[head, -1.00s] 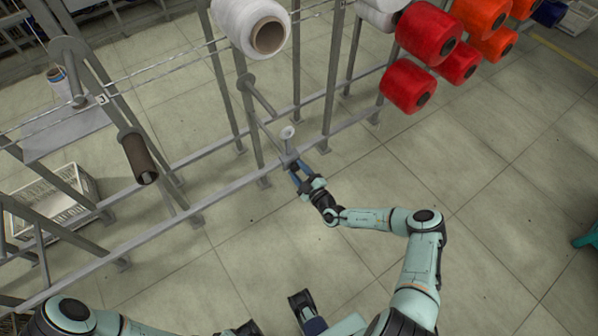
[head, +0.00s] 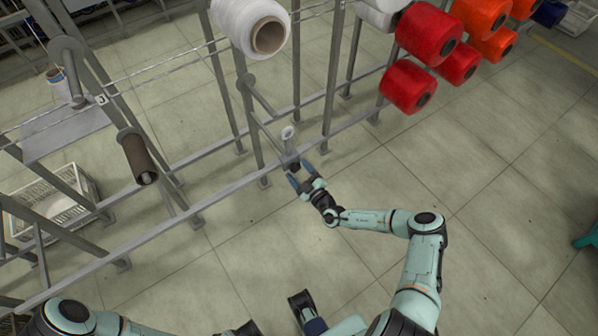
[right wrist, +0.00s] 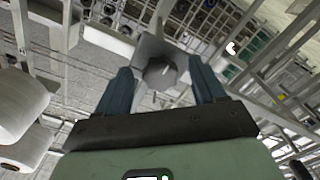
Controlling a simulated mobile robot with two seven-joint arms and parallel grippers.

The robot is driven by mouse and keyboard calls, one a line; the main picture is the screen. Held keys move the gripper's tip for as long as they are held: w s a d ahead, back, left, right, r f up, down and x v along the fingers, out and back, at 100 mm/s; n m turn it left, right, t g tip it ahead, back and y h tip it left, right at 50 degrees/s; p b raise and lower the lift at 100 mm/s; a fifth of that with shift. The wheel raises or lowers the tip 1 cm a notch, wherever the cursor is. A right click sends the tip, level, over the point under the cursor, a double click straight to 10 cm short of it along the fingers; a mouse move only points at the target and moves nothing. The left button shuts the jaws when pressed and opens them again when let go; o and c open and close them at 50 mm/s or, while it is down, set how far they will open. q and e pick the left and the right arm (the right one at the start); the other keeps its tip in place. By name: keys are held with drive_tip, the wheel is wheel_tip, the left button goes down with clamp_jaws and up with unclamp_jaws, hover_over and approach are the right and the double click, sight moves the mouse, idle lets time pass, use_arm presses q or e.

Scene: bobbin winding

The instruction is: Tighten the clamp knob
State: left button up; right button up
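The clamp knob is a grey faceted knob (right wrist: 160,73) in the right wrist view, below a pale clamp body. In the head view the clamp (head: 290,158) sits on the frame's lower rail, under a short post with a round flared top. My right gripper (head: 301,176) is at the clamp, its blue fingers spread. In the right wrist view the fingers of my right gripper (right wrist: 162,88) stand on either side of the knob, with visible gaps. The knob is mostly hidden in the head view.
The grey metal frame's rail (head: 240,185) runs across the floor. A large white spool (head: 240,25) hangs above the clamp, and red spools (head: 407,87) hang to the right. A brown bobbin (head: 136,155) and a white crate (head: 90,185) are at the left.

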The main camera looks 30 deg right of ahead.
drive_tip(key=s+d+p, duration=0.1)
drive_tip(key=s, duration=1.2)
drive_tip(key=shift+s, duration=0.2)
drive_tip(key=shift+a, duration=0.1)
